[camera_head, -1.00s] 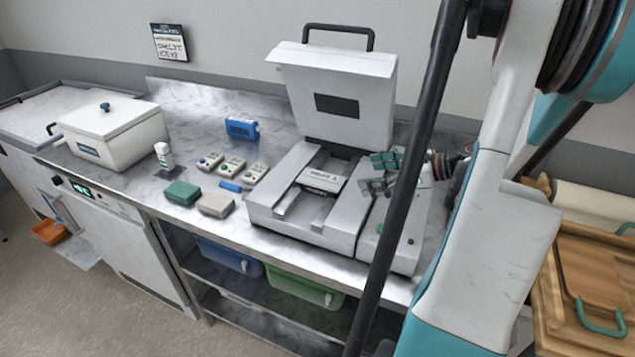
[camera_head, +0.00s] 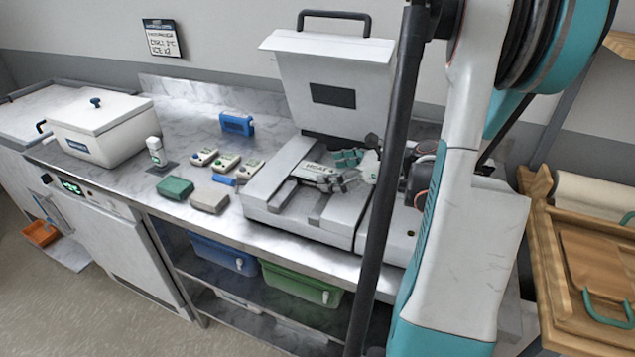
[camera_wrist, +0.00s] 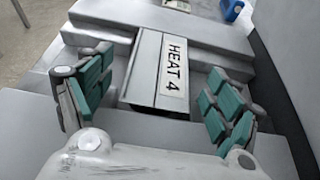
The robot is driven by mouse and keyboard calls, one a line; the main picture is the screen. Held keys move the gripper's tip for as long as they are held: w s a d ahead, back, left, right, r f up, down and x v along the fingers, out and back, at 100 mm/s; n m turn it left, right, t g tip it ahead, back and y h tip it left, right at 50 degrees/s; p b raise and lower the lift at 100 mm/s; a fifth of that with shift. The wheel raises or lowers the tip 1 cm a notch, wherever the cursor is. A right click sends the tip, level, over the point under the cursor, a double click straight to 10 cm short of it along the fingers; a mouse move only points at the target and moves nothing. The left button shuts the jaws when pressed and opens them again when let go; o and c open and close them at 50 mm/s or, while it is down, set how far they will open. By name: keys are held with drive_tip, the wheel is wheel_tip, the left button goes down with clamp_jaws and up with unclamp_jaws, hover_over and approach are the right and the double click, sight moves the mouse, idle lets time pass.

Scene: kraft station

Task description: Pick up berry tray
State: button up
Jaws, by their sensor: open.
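My gripper (camera_head: 345,170) is open above the bed of the open white machine (camera_head: 285,208). In the wrist view my gripper (camera_wrist: 157,72) has its teal-padded fingers spread on either side of a grey block with a white label (camera_wrist: 174,72) reading "HEAT 4". Nothing is held between the fingers. This block (camera_head: 312,170) lies in the machine's central channel, partly covered by the fingers in the head view. I cannot tell whether the fingers touch it. No object is legibly marked as a berry tray, so I cannot tell which one it is.
The machine's raised lid (camera_head: 330,85) stands behind my gripper. Left of it are small button boxes (camera_head: 226,162), a green block (camera_head: 175,187), a grey block (camera_head: 210,200) and a white lidded box (camera_head: 100,128). A dark pole crosses the head view. An orange tray (camera_head: 40,233) sits low at left.

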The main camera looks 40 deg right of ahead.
sight(306, 173)
drive_tip(key=shift+x, duration=1.35)
drive_tip(key=c, duration=1.2)
drive_tip(key=shift+c, duration=0.2)
